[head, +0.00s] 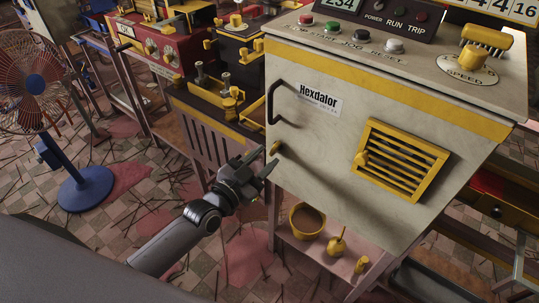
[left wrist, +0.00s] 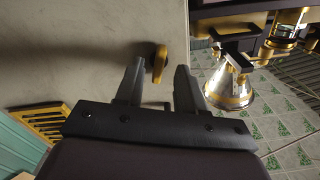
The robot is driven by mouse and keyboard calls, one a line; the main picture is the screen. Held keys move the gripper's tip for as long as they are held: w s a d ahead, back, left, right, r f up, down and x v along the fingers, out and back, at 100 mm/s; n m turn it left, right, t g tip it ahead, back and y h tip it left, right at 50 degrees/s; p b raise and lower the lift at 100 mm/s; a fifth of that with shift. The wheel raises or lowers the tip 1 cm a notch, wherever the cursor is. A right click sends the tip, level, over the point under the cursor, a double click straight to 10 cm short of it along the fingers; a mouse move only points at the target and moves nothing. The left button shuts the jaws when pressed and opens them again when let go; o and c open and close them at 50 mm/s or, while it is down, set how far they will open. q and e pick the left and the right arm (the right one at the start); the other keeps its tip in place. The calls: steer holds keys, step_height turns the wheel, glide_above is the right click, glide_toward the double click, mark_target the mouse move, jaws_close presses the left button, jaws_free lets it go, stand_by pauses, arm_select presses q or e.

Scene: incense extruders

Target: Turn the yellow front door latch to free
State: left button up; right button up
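The yellow front door latch (head: 276,147) is a small knob at the left edge of the cream cabinet door (head: 320,165), below the black handle. My left gripper (head: 264,163) is just in front of and below it. In the left wrist view, the latch (left wrist: 159,62) appears between the tips of my open left gripper (left wrist: 160,68), closer to the left finger. It looks upright there. I cannot tell whether a finger touches it. Nothing is held. My right gripper is not in view.
A black door handle (head: 274,102) stands out above the latch. A yellow louvred vent (head: 403,160) is on the door to the right. A blue-based fan (head: 85,188) stands at the left.

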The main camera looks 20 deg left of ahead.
arm_select(q)
steer(key=shift+x, duration=1.3)
steer(key=shift+c, duration=0.3)
jaws_close()
